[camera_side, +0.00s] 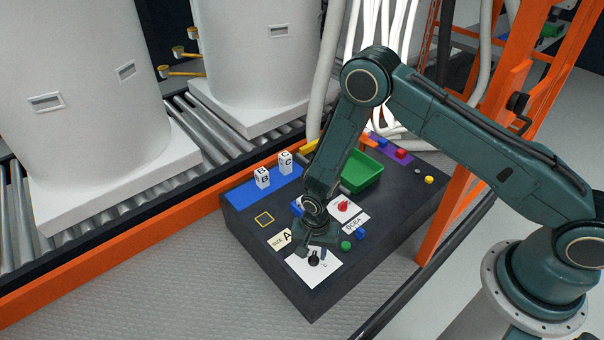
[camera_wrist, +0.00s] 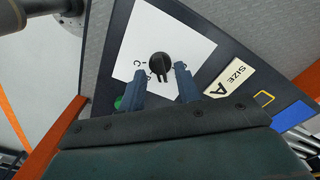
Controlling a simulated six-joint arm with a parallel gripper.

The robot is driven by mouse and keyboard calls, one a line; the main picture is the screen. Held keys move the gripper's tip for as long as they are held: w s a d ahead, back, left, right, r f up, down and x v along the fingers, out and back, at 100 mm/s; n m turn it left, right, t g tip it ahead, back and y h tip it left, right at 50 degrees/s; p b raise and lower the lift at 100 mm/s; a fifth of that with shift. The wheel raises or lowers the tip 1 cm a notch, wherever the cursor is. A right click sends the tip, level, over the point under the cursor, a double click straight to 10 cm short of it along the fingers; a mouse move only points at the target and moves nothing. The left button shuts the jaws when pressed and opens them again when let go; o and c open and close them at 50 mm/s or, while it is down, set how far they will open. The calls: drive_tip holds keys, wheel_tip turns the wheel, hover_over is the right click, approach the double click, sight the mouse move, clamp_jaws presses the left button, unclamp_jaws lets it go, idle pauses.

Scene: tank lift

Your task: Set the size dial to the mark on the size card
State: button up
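The size dial (camera_wrist: 159,66) is a round black knob on a white plate (camera_wrist: 190,40); it also shows in the side view (camera_side: 314,258). In the wrist view its ridge points down toward my gripper, and a letter C stands left of it; the other marks are partly hidden or too small to read. The cream size card (camera_wrist: 231,78) reads "SIZE A" and lies right of the plate; it also shows in the side view (camera_side: 280,239). My gripper (camera_wrist: 161,68) is open, its two fingertips apart on either side of the dial, with nothing clearly held.
A red knob (camera_side: 343,205) on another white plate marked with letters lies behind the gripper. Green (camera_side: 346,245) and blue (camera_side: 361,235) pieces sit right of it.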

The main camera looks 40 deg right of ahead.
wheel_tip(320, 180, up, 13)
idle(0.8)
wheel_tip(320, 180, up, 14)
drive_tip(key=n+t, duration=0.1)
drive_tip(key=n, duration=0.1)
hover_over(314, 255)
drive_tip(key=s+d, duration=0.1)
drive_tip(key=d, duration=0.2)
drive_tip(key=s+d+r+n+t, duration=0.1)
drive_tip(key=s+d+r, duration=0.1)
drive_tip(key=r, duration=0.3)
drive_tip(key=s+d+r+n+t, duration=0.1)
drive_tip(key=s+d+r+n, duration=0.15)
drive_tip(key=r, duration=0.25)
drive_tip(key=s+d+r+n+t, duration=0.1)
drive_tip(key=s+d+r+n, duration=0.1)
drive_tip(key=s+r, duration=0.3)
drive_tip(key=s+d+r+n+t, duration=0.1)
drive_tip(key=s+r, duration=0.3)
drive_tip(key=s, duration=0.9)
drive_tip(key=shift+d+r+n+t, duration=0.3)
drive_tip(key=shift+d+r+n, duration=0.1)
drive_tip(key=shift+d+n, duration=0.45)
